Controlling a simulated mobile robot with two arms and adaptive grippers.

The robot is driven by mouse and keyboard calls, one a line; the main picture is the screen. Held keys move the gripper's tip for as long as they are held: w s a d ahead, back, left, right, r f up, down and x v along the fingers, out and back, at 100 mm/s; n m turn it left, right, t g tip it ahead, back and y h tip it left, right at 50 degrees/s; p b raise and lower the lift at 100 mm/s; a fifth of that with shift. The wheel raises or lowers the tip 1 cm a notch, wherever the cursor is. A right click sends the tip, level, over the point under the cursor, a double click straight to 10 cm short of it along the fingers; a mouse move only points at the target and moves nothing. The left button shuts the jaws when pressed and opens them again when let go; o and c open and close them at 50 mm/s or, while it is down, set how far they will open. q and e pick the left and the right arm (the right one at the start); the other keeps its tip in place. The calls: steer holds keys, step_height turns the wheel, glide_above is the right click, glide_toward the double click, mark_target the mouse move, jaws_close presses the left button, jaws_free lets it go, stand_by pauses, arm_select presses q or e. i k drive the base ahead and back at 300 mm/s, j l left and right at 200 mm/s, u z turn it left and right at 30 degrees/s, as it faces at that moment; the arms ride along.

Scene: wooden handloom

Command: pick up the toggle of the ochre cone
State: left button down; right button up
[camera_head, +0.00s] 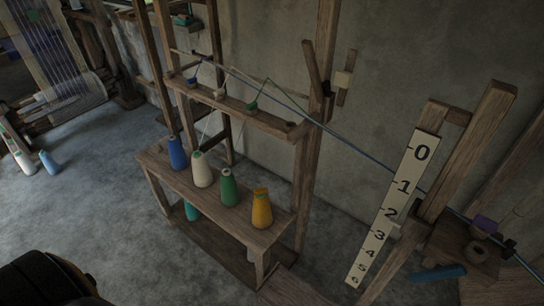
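The ochre cone (262,209) stands upright at the right end of the low wooden bench (246,232). A small darker patch shows at its top, but I cannot tell whether it is a toggle. On the rail (240,107) above the cones sit a small blue piece (193,82), a whitish piece (220,94) and a green piece (253,107). Threads rise from near them. I cannot make out an ochre toggle there. Neither of my grippers is in view.
A green cone (228,188), a cream cone (202,170) and a blue cone (177,153) stand left of the ochre one. A numbered board (400,196) leans at right.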

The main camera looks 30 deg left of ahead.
mark_target(263, 190)
steer(key=u, duration=0.95)
